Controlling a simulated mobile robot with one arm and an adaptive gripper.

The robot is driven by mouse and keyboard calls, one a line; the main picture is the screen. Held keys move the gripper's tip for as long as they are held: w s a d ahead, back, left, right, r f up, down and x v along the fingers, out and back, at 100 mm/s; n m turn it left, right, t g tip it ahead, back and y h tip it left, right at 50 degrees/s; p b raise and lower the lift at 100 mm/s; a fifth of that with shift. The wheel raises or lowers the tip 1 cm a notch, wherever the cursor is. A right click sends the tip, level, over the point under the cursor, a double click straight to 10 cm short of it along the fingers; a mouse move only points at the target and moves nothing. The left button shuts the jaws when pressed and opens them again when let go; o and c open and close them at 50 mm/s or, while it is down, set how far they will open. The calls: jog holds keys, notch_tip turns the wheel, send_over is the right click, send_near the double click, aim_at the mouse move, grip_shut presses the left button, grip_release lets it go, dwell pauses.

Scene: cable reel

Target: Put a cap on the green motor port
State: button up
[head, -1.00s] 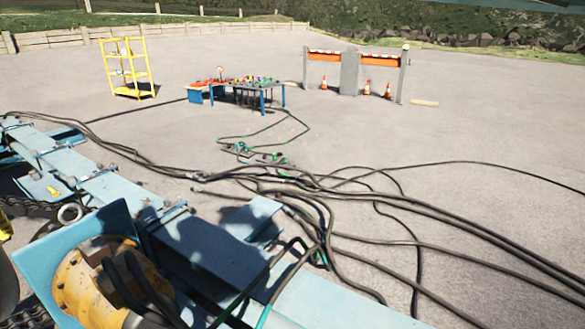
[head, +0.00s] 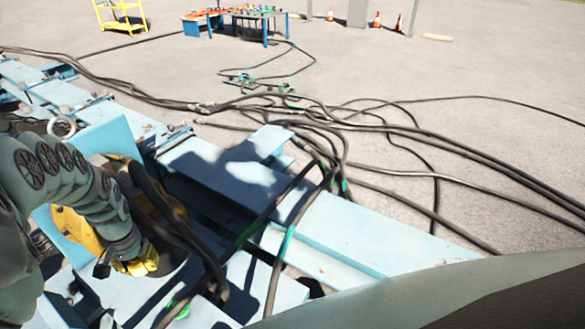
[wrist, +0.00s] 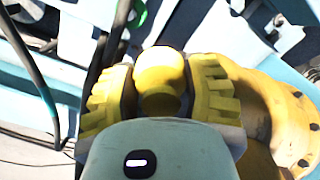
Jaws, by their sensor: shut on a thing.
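My gripper (wrist: 160,95) is shut on a yellow, round-ended cap (wrist: 158,70), held between its yellow ribbed fingers. In the head view my gripper (head: 137,264) is low at the left, beside the yellow motor (head: 78,228) on the blue frame, and the cap is too small to make out there. The motor's curved flange with dark bolts (wrist: 292,120) shows at the right of the wrist view, close to the fingers. A green ring (wrist: 138,14) shows beyond the cap at the top; I cannot tell if it is the port. A green mark (head: 179,310) shows low in the head view.
Black hoses (head: 195,245) bend over the motor's right side, and another hose (wrist: 35,80) runs down the left of the wrist view. The blue frame (head: 350,240) extends right. More cables lie on the ground. A table (head: 255,18) and yellow shelf (head: 122,14) stand far back.

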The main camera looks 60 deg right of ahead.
jog(key=m+b, duration=0.2)
send_over(175, 305)
notch_tip(175, 305, down, 7)
notch_tip(175, 305, down, 9)
jog(key=b, duration=0.7)
jog(key=shift+r, duration=0.2)
jog(key=shift+f+b, duration=0.3)
jog(key=o, duration=1.2)
jog(key=shift+r, duration=0.15)
jog(key=shift+d+r, duration=0.1)
jog(key=shift+r, duration=0.35)
notch_tip(175, 305, up, 4)
jog(key=shift+r, duration=0.15)
jog(key=shift+w+r, duration=0.1)
jog(key=shift+r, duration=0.9)
